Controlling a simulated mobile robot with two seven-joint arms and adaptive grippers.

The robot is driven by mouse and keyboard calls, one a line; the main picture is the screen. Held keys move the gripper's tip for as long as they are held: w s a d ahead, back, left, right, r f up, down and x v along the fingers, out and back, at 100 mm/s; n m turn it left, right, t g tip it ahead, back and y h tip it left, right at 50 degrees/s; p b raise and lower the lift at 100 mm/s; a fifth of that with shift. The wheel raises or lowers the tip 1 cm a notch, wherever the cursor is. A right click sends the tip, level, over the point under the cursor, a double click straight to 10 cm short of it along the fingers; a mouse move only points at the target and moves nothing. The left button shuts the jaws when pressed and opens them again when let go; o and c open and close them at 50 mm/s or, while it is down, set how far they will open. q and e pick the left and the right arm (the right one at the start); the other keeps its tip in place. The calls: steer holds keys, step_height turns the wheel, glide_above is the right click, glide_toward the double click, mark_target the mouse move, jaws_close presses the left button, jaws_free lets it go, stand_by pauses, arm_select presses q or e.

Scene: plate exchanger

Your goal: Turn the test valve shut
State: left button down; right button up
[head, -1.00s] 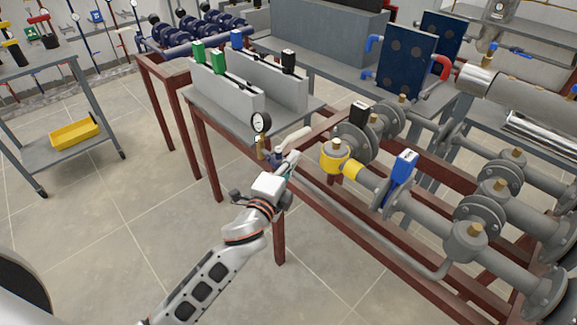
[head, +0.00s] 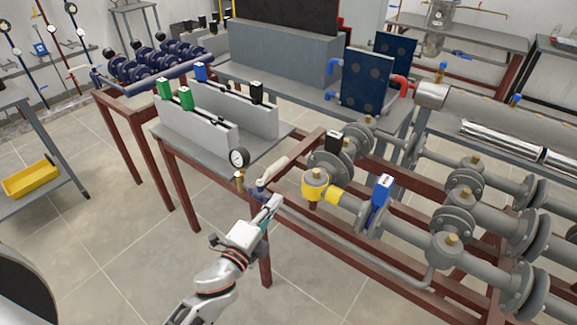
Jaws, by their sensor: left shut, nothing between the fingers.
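A small valve with a dark blue body (head: 257,192) and a cream-coloured lever (head: 273,170) sits at the near corner of the grey bench, below and right of a round pressure gauge (head: 239,157) on a brass fitting (head: 239,180). I cannot tell for sure that this is the test valve. The lever slants up to the right. My left gripper (head: 272,204) is shut and empty just in front of the valve, close to its body; whether it touches is unclear. It partly hides the valve's near side. My right gripper is not in view.
Flanged grey pipes on a red frame (head: 350,255) fill the right, with a yellow fitting (head: 316,185) and a blue lever (head: 381,191) nearby. Two grey slabs (head: 203,120) stand on the bench. A yellow tray (head: 30,178) is at the left.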

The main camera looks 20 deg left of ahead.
mark_target(273, 170)
arm_select(q)
steer(key=w+a+p, duration=0.1)
steer(key=w, duration=1)
steer(key=shift+w+a, duration=0.2)
steer(key=shift+a, duration=0.05)
steer(key=shift+f, duration=0.15)
